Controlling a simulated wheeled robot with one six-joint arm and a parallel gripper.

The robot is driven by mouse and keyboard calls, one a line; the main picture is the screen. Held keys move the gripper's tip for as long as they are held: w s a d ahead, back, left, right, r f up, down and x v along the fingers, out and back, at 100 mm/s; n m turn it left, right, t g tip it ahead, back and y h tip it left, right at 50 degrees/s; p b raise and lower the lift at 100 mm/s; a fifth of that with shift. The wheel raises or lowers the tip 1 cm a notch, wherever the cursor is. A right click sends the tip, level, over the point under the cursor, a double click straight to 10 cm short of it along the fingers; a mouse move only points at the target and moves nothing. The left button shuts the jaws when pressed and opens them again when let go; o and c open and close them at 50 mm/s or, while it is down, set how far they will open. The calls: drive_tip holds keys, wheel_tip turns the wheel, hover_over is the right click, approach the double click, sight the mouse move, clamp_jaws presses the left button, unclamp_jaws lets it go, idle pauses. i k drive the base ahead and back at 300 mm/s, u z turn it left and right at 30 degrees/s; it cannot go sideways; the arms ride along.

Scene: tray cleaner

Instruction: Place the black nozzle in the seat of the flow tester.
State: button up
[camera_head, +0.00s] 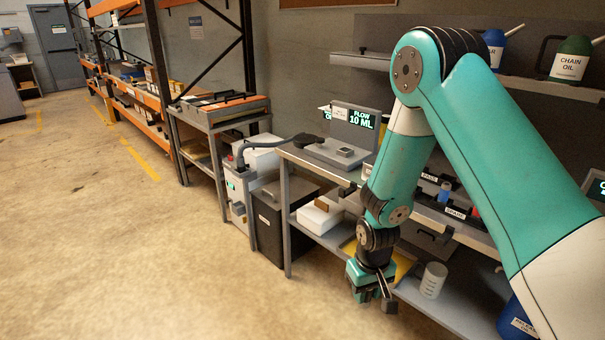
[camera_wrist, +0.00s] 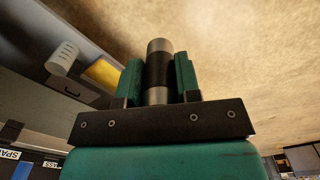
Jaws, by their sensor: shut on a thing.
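The flow tester (camera_head: 352,128) is a grey unit with a lit display reading "FLOW 10 ML". It stands on the left end of the workbench. A small raised grey block (camera_head: 345,151) sits on its base; I cannot make out whether it is the seat. My gripper (camera_head: 374,292) hangs low in front of the bench, well below and to the right of the tester. In the wrist view my gripper (camera_wrist: 158,78) is shut on the black nozzle (camera_wrist: 159,70), a cylinder with a black middle and silver-grey ends, held between the green fingers.
A hose with a dark round end (camera_head: 306,139) lies left of the tester. A black bin (camera_head: 270,222) stands below. A white cup (camera_head: 433,280) and yellow item are on the lower shelf near my gripper. Floor at left is clear.

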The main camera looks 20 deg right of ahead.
sight(345, 154)
drive_tip(key=z, duration=0.05)
drive_tip(key=k, duration=0.35)
drive_tip(key=u, duration=1.1)
drive_tip(key=i, duration=1.3)
drive_tip(key=z, duration=0.55)
drive_tip(key=i, duration=0.85)
drive_tip(key=z, duration=0.8)
